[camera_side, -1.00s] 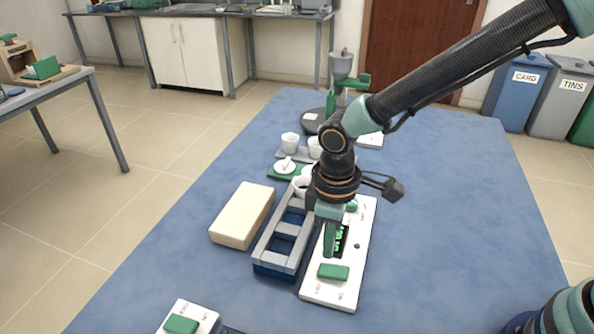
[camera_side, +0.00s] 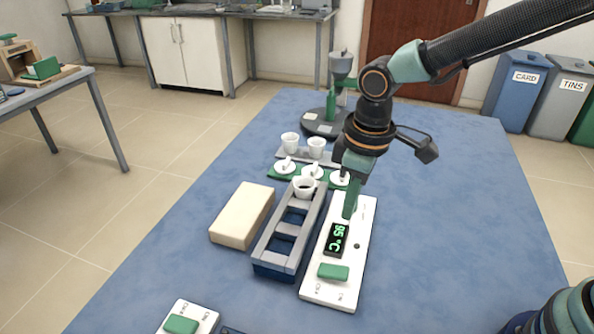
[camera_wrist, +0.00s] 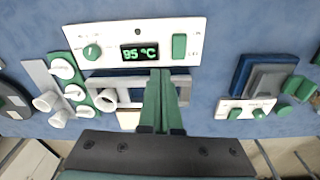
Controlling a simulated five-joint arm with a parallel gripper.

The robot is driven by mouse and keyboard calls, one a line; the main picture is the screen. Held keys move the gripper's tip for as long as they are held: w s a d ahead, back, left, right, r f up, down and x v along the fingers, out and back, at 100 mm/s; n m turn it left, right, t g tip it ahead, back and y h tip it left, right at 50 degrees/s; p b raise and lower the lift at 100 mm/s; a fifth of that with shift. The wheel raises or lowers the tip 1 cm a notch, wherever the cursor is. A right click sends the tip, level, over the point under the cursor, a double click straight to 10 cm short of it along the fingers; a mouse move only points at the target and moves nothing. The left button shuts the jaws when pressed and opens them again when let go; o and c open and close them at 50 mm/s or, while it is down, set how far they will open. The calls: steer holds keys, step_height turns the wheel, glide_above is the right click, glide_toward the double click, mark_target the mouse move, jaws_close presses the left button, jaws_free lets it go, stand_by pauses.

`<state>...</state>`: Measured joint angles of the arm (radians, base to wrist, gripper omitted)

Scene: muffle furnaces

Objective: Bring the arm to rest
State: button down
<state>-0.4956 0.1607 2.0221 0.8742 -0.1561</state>
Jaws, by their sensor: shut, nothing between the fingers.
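My gripper (camera_side: 349,213) is shut and empty. In the side view it hangs above the far part of a white control panel (camera_side: 322,288), with its fingers pointing down. The panel has a dark display (camera_side: 337,239) reading 95 °C and a green switch (camera_side: 333,272) at its near end. In the wrist view the shut green fingers (camera_wrist: 161,75) reach up to just below the display (camera_wrist: 140,53). The side view does not clearly show whether the fingertips touch the panel; part of its far end is hidden behind the gripper.
Left of the panel is a blue and grey rack (camera_side: 263,259) with a white cup (camera_side: 304,187) at its far end. A cream block (camera_side: 242,215) lies beside it. Beyond are lids on a green tray (camera_side: 274,173), cups (camera_side: 290,142) and a stand (camera_side: 341,65). The table's right side is clear.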

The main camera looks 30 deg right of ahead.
steer(key=s+d+r+m+t, duration=0.2)
steer(key=d+r, duration=0.3)
steer(key=d, duration=0.4)
steer(key=s+d+r+m+t, duration=0.2)
steer(key=d+r+m, duration=0.3)
steer(key=d, duration=0.4)
steer(key=shift+s+d+t, duration=0.15)
steer(key=shift+s+t, duration=0.25)
steer(key=shift+s, duration=0.25)
